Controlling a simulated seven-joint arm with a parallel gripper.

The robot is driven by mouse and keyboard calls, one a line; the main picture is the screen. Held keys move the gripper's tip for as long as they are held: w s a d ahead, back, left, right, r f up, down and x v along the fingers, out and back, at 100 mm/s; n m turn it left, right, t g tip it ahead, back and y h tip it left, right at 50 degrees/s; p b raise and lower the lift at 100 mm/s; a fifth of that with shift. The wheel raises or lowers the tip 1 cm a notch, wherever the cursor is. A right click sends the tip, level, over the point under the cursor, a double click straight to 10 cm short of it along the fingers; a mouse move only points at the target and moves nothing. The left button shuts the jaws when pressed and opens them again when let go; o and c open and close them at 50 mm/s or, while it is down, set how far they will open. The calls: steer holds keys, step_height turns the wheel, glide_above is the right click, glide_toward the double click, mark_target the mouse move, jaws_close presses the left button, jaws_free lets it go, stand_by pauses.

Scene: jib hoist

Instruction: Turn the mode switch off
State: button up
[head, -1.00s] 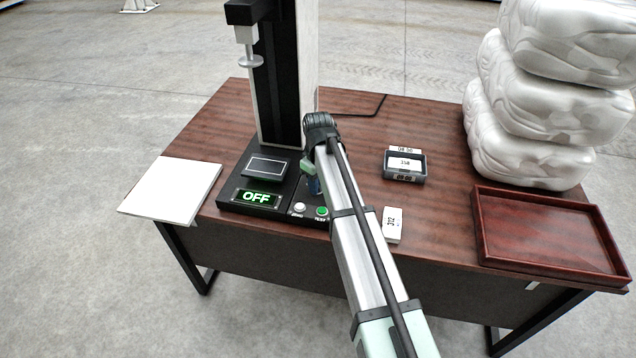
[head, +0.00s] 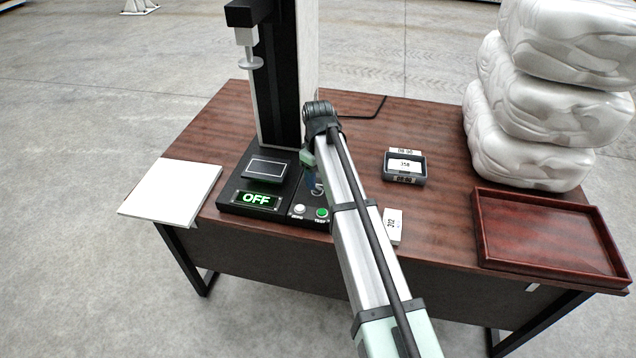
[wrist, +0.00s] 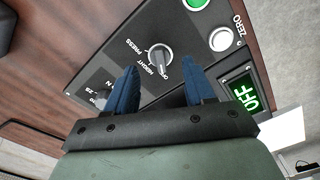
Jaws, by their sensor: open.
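The mode switch (wrist: 159,56) is a round knob with a pale grip bar, on the black base panel of the test stand (head: 276,85). Lettering beside it appears to read OFF, HEIGHT and PRESS. Which mark the bar points at is hard to tell. My gripper (wrist: 162,73) is open, with its blue fingers on either side of the knob in the wrist view, apparently empty; contact cannot be told. In the head view my arm hides the knob. The display (head: 257,199) reads OFF in green; it also shows in the wrist view (wrist: 244,94).
A second knob (wrist: 101,97) is partly hidden by a finger. A white ZERO button (wrist: 221,40) and a green button (head: 321,212) are close by. A small black tray (head: 405,178), a white block (head: 392,225) and a red tray (head: 548,237) lie to the right.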

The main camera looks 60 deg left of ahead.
mark_target(318, 187)
step_height(318, 187, up, 10)
stand_by(0.4)
stand_by(0.5)
